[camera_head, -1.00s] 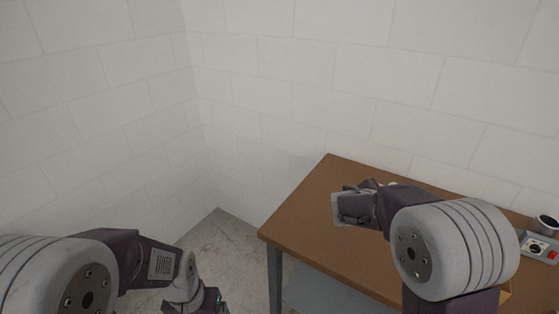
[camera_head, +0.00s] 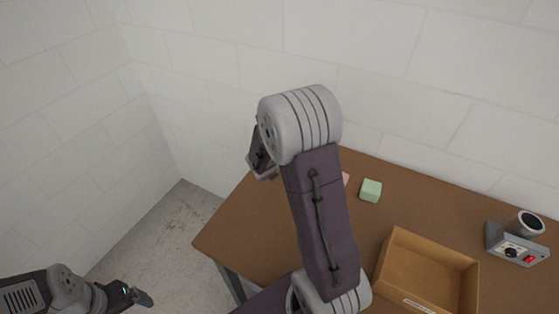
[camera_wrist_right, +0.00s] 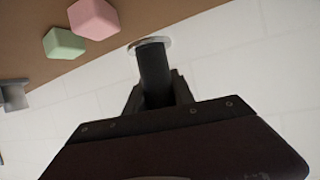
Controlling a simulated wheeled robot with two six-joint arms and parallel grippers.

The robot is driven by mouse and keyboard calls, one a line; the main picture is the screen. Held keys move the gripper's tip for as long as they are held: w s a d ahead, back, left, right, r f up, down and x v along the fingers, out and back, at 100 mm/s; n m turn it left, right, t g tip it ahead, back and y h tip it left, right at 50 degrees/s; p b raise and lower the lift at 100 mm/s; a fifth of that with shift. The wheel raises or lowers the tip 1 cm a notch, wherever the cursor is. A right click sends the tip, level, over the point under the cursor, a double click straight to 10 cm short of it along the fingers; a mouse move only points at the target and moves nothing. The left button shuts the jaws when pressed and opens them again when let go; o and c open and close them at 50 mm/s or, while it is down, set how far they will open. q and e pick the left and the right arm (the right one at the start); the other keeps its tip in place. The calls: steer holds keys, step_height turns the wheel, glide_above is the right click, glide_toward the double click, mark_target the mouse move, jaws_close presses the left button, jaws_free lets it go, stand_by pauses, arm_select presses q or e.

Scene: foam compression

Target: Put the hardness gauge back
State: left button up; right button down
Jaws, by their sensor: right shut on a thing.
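In the right wrist view my right gripper (camera_wrist_right: 157,95) is shut on a dark cylinder with a pale round disc at its far end, which looks like the hardness gauge (camera_wrist_right: 152,62). In the head view the right gripper (camera_head: 262,165) is over the table's far left part, partly hidden behind my arm, and the gauge cannot be made out there. A grey device with a round cup, a black knob and a red switch (camera_head: 515,243) stands at the table's right. My left gripper (camera_head: 137,295) is at the lower left, off the table; its jaws are too small to judge.
A green cube (camera_head: 371,190) and a pink cube (camera_head: 346,179), partly hidden by my arm, lie on the brown table (camera_head: 440,205). An open cardboard box (camera_head: 428,272) stands near the front. White walls close in the back and left. The table between cubes and device is clear.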

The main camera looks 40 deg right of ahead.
steer(key=shift+s+a+r, duration=0.15)
steer(key=shift+s+r, duration=0.15)
steer(key=shift+s, duration=0.1)
steer(key=shift+w+f, duration=0.2)
steer(key=shift+w, duration=0.15)
steer(key=w+f+p, duration=0.1)
steer(key=w+f, duration=0.1)
steer(key=w, duration=0.1)
steer(key=w+f+p, duration=0.1)
steer(key=w+f, duration=0.1)
steer(key=w, duration=0.2)
steer(key=w+a+f+p, duration=0.1)
steer(key=w+f+p, duration=0.1)
steer(key=w, duration=0.2)
steer(key=shift+a+f, duration=0.1)
steer(key=shift+f, duration=0.25)
steer(key=shift+w+f, duration=0.2)
steer(key=shift+f, duration=0.05)
step_height(320, 180, down, 3)
steer(key=shift+f+p, duration=0.2)
steer(key=shift+p, duration=0.35)
steer(key=shift+f, duration=0.25)
steer(key=shift+f+b, duration=0.15)
steer(key=shift+b, duration=0.2)
steer(key=c, duration=1.1)
jaws_free()
